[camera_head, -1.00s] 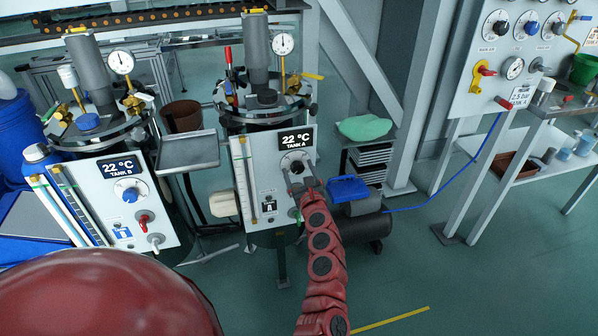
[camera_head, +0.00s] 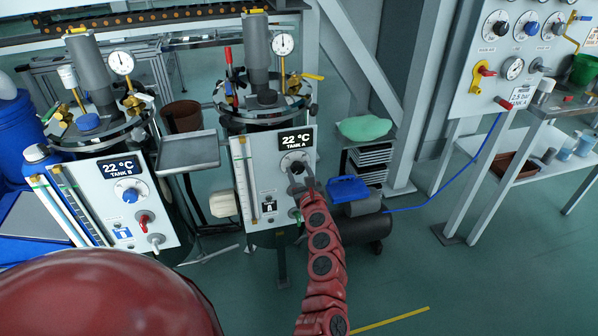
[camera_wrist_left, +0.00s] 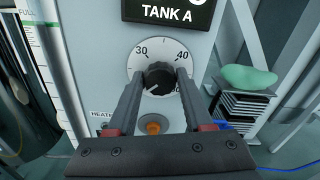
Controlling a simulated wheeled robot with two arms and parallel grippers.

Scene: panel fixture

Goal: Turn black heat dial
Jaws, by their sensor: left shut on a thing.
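The black heat dial (camera_head: 296,167) is on the white front panel of Tank A, below the 22 °C display. In the left wrist view the black knob (camera_wrist_left: 158,77) sits on a white scale plate with 30 and 40 readable, and a number at lower right is partly hidden. A white mark on the knob points to the lower left. My left gripper (camera_head: 299,177) reaches the panel from below. Its two dark fingers, also in the left wrist view (camera_wrist_left: 157,85), are shut on the knob's two sides. My right gripper is not in view.
An orange knob (camera_wrist_left: 153,125) lies just below the dial. Tank B's panel (camera_head: 125,200) with a blue dial stands to the left, and a grey tray (camera_head: 188,153) sits between the tanks. A blue object (camera_head: 348,189) is at the right.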

